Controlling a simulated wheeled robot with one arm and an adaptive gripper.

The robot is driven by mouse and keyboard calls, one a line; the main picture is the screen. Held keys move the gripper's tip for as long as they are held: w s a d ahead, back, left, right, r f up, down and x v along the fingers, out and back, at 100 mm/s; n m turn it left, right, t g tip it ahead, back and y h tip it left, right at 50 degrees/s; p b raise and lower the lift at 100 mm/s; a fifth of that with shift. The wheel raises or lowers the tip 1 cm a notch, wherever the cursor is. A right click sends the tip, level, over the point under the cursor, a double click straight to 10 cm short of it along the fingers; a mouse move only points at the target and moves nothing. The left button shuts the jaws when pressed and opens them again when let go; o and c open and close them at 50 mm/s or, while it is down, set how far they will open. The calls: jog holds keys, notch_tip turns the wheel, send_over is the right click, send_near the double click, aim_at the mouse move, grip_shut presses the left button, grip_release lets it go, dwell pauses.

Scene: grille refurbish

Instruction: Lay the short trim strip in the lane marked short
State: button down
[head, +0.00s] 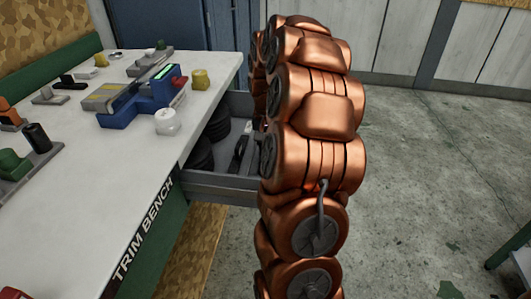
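I cannot pick out the short trim strip or a lane marked short in the head view. An open drawer (225,186) sticks out from the right side of the bench. It holds dark round things (201,154) and a narrow dark and light piece (239,152) that I cannot identify. My copper arm stands in front of the drawer's right part and hides it. My gripper is not visible; the arm's far end is hidden behind its own links.
The white bench top (118,165) holds a blue device (140,105) with a green screen, a white round piece (167,122), a yellow block (200,79) and several small fixtures at left. Open concrete floor (430,180) lies right of my arm. A green-legged table edge shows at lower right.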

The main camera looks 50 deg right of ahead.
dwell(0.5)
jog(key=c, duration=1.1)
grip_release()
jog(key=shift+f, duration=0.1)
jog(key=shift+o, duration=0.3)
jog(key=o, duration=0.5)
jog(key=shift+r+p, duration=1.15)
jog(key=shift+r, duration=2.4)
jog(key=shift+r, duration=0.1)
